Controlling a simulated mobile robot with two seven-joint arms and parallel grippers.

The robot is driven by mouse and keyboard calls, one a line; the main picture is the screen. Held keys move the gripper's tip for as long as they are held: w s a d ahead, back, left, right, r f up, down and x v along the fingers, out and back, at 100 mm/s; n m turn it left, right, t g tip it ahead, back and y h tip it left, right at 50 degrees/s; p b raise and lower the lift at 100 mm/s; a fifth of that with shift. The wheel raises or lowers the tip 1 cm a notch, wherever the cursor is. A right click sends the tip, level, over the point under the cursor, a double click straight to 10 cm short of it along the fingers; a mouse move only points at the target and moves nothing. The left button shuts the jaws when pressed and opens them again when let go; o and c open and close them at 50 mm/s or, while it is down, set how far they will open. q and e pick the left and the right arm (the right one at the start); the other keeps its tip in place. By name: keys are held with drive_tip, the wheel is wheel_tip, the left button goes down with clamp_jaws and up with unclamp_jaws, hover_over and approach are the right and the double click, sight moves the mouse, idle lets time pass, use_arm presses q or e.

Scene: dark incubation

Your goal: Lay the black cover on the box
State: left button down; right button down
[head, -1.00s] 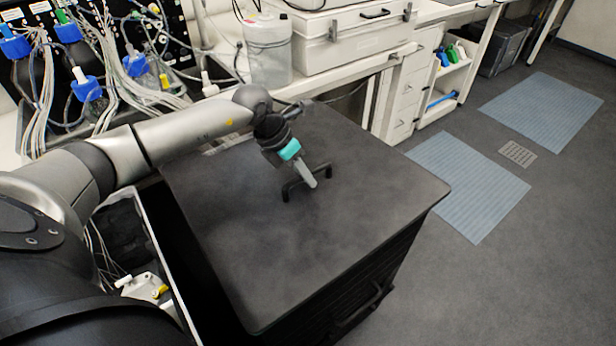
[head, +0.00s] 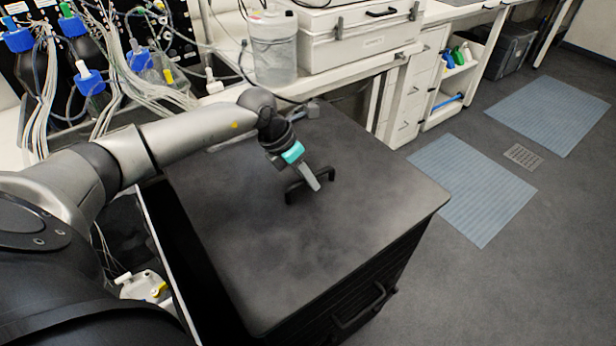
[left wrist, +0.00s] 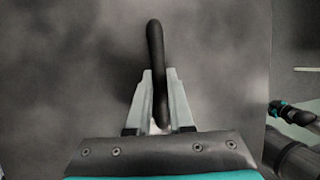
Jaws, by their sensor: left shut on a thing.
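The black cover (head: 300,245) is a broad, flat dark panel, roughly level, with a small black bar handle (head: 295,190) on top. My left gripper (head: 316,183) is shut on that handle. In the left wrist view its two grey fingers (left wrist: 161,98) stand on either side of the black handle (left wrist: 156,50). A black box body (head: 345,290) with a bar handle on its side shows below the cover's near right edge. I cannot tell whether the cover touches it. In the left wrist view, what looks like my right gripper (left wrist: 284,112) shows at the right edge; its jaws are unclear.
An open white-rimmed container (head: 160,262) with small items stands left of the cover. Behind is a bench with a clear plastic jug (head: 273,50), a white case (head: 355,45) and many tubes. Floor on the right is open, with blue mats (head: 475,188).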

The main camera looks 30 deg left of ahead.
use_arm(q)
drive_tip(key=shift+f, duration=0.25)
drive_tip(key=shift+s+f+b, duration=0.2)
drive_tip(key=shift+f+b, duration=0.1)
drive_tip(key=c, duration=0.7)
unclamp_jaws()
drive_tip(key=shift+w, duration=0.1)
drive_tip(key=shift+c, duration=0.2)
drive_tip(key=shift+f, duration=0.1)
drive_tip(key=d+p+v, duration=0.1)
drive_tip(key=p+v, duration=0.2)
drive_tip(key=v, duration=0.5)
drive_tip(key=w+r+p+v, duration=0.1)
drive_tip(key=p+v, duration=0.2)
drive_tip(key=v, duration=0.4)
drive_tip(key=w+d+p+v, duration=0.1)
drive_tip(key=p+v, duration=0.2)
drive_tip(key=v, duration=0.5)
drive_tip(key=shift+w+d+r, duration=0.15)
drive_tip(key=shift+d+r, duration=0.1)
drive_tip(key=shift+r, duration=0.45)
